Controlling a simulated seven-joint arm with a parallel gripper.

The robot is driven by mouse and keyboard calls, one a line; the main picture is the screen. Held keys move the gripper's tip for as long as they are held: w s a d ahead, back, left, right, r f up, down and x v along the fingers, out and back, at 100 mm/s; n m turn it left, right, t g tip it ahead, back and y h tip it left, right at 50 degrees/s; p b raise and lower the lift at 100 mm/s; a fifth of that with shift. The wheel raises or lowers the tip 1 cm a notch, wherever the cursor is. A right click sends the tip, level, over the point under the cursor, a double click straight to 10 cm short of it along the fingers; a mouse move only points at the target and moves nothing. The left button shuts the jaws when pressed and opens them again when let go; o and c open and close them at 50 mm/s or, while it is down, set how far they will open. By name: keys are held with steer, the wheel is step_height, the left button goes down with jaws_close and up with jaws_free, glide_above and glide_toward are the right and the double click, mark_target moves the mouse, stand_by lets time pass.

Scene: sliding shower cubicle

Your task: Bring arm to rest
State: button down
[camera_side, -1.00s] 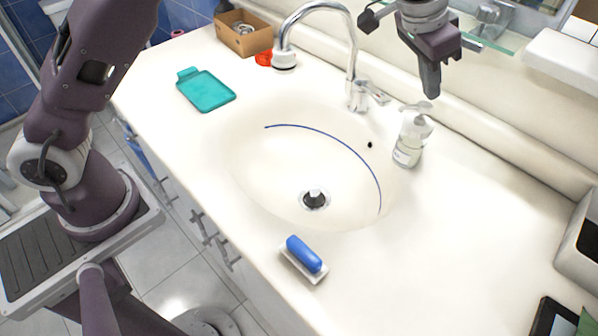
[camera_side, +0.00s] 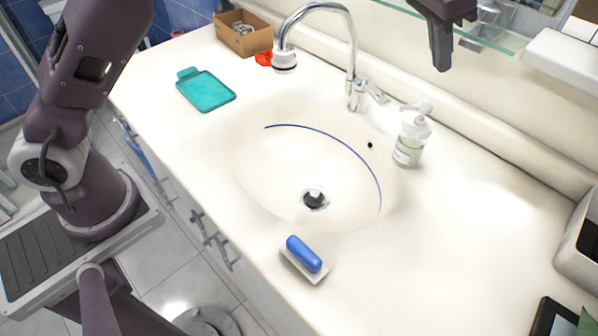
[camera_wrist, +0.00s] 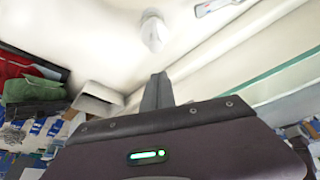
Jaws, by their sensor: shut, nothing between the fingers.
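My gripper (camera_side: 441,66) is at the top right of the side view, above the back of the counter and clear of everything. Its fingers are together and hold nothing. In the wrist view the shut fingers (camera_wrist: 158,86) point up the picture toward the counter. The white soap dispenser (camera_side: 411,138) stands upright on the counter below my gripper. It also shows in the wrist view (camera_wrist: 153,32), beyond the fingertips. The rest of my arm between the left of the side view and the gripper is out of frame.
The counter (camera_side: 450,240) holds a sink with a chrome tap (camera_side: 352,60). A blue brush (camera_side: 304,254) lies at the front edge, a teal tray (camera_side: 206,90) at the left, and a cardboard box (camera_side: 245,40) behind. A glass shelf (camera_side: 490,35) is close to my gripper.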

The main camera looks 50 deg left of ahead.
steer(key=shift+r, duration=0.15)
steer(key=s+a+r+n, duration=0.2)
steer(key=s+a+r, duration=0.3)
steer(key=s+a, duration=0.3)
steer(key=s+a+r+n, duration=0.2)
steer(key=s+a+r, duration=0.3)
steer(key=s, duration=0.5)
steer(key=s+a+f+n+y, duration=0.1)
steer(key=s+a+f, duration=0.2)
steer(key=s, duration=0.7)
steer(key=s+a+f+n+t+y, duration=0.1)
steer(key=s+a+f, duration=0.3)
steer(key=s, duration=0.5)
steer(key=shift+s+f+t, duration=0.3)
steer(key=shift+s+f, duration=0.05)
steer(key=shift+f, duration=0.6)
